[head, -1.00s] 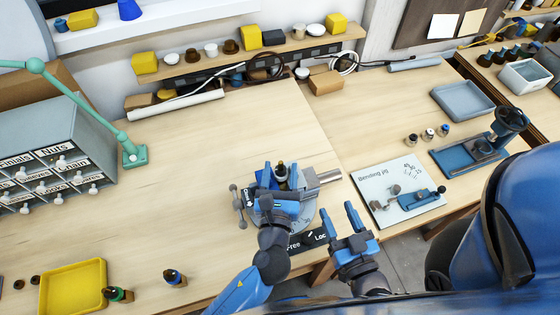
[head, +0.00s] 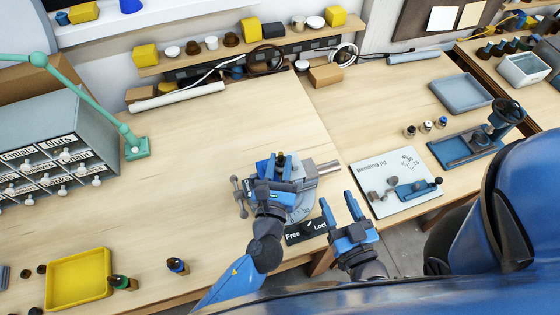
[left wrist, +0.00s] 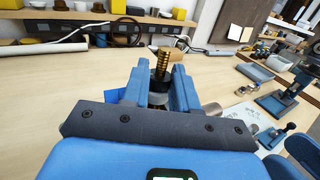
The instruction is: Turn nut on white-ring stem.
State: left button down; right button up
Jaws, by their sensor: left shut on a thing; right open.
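A stem with a brass threaded top (left wrist: 163,62) and a dark lower part stands upright in the blue vise on the round base (head: 301,212). The stem also shows in the head view (head: 281,161). Its ring colour is hidden. My left gripper (head: 280,172) is over the vise, its two blue fingers shut around the dark lower part in the left wrist view (left wrist: 164,82). I cannot tell the nut apart from that dark part. My right gripper (head: 338,208) is open and empty, right of the vise near the table's front edge.
A Free/Lock plate (head: 306,230) lies before the vise. The bending jig (head: 396,186) stands right. A yellow tray (head: 79,278), a green-ringed stem (head: 122,283) and a blue-ringed stem (head: 178,265) are front left. The table's middle behind the vise is clear.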

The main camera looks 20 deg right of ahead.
pick_arm(q)
jog(key=h+p, duration=0.1)
jog(key=m+g+h+p, duration=0.1)
jog(key=p, duration=0.1)
jog(key=shift+w+a+r+m, duration=0.15)
jog(key=shift+a+r+m, duration=0.05)
jog(key=shift+r+m, duration=0.1)
jog(key=shift+f+m+g+h+p, duration=0.25)
jog(key=shift+m+g+h+p, duration=0.15)
jog(key=shift+g+h+p, duration=0.15)
pick_arm(e)
notch_tip(320, 180, up, 5)
jog(key=shift+w+f, duration=0.1)
pick_arm(q)
jog(key=c, duration=0.9)
grip_release()
jog(key=shift+d+f, duration=0.1)
jog(key=shift+d, duration=0.05)
pick_arm(e)
jog(key=shift+d+f, duration=0.1)
pick_arm(q)
jog(key=shift+o, duration=0.2)
jog(key=b+v, duration=0.4)
jog(key=v, duration=0.6)
jog(key=shift+s+a, duration=0.3)
pick_arm(e)
jog(key=shift+f, duration=2.1)
